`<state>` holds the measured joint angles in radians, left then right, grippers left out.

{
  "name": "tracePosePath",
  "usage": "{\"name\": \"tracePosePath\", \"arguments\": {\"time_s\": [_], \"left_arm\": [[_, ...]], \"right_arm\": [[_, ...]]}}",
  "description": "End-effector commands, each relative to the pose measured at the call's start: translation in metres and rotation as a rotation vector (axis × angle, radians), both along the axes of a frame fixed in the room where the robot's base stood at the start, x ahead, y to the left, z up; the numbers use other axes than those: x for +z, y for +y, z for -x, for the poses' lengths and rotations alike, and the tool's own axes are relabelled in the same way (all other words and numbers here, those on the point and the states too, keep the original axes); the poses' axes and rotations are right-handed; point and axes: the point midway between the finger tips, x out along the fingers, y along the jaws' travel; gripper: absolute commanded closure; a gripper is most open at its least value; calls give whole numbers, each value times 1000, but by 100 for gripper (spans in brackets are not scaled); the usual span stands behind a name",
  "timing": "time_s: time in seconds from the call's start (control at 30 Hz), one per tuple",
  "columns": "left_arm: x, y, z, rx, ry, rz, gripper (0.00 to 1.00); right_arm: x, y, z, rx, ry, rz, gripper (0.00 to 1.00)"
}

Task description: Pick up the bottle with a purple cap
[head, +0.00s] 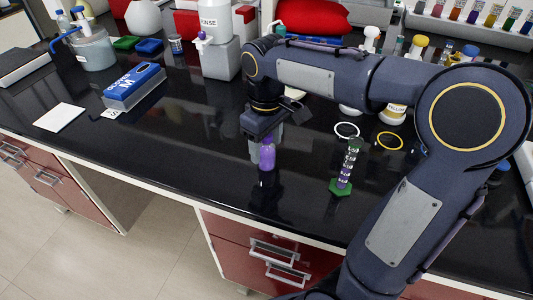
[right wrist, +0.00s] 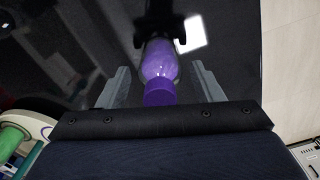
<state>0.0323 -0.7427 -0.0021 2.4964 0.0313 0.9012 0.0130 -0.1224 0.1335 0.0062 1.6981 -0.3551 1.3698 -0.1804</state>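The bottle with a purple cap (head: 267,157) stands upright on the black bench, near its front edge. In the right wrist view the purple cap (right wrist: 160,93) is nearest the camera, with the clear, purple-tinted body (right wrist: 159,60) beyond it. My right gripper (head: 267,143) points down over the bottle, and its arm comes in from the right. In the right wrist view the gripper (right wrist: 161,84) is open, one finger on each side of the bottle, with a visible gap on both sides. The gripper partly hides the bottle's top in the head view. My left gripper does not show.
A green-based column with purple bands (head: 346,168) stands right of the bottle, near a white ring (head: 346,129) and a yellow ring (head: 389,141). A blue-and-white box (head: 134,88) lies left. Bare bench lies left of the bottle.

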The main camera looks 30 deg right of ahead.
Motion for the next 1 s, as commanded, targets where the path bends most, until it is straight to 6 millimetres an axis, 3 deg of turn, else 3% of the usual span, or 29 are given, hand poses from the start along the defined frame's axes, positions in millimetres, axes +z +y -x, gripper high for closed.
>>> {"name": "tracePosePath", "arguments": {"time_s": [0.03, 0.33, 0.73, 0.9, 1.0], "left_arm": [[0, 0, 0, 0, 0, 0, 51], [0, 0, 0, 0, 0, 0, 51], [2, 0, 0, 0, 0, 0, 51], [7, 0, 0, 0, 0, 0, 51], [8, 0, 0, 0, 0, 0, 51]], "right_arm": [[0, 0, 0, 0, 0, 0, 46], [0, 0, 0, 0, 0, 0, 85], [10, 0, -1, 1, -2, 0, 85], [35, 1, -1, 1, -5, 0, 85], [53, 14, 9, 5, -6, 0, 85]]}}
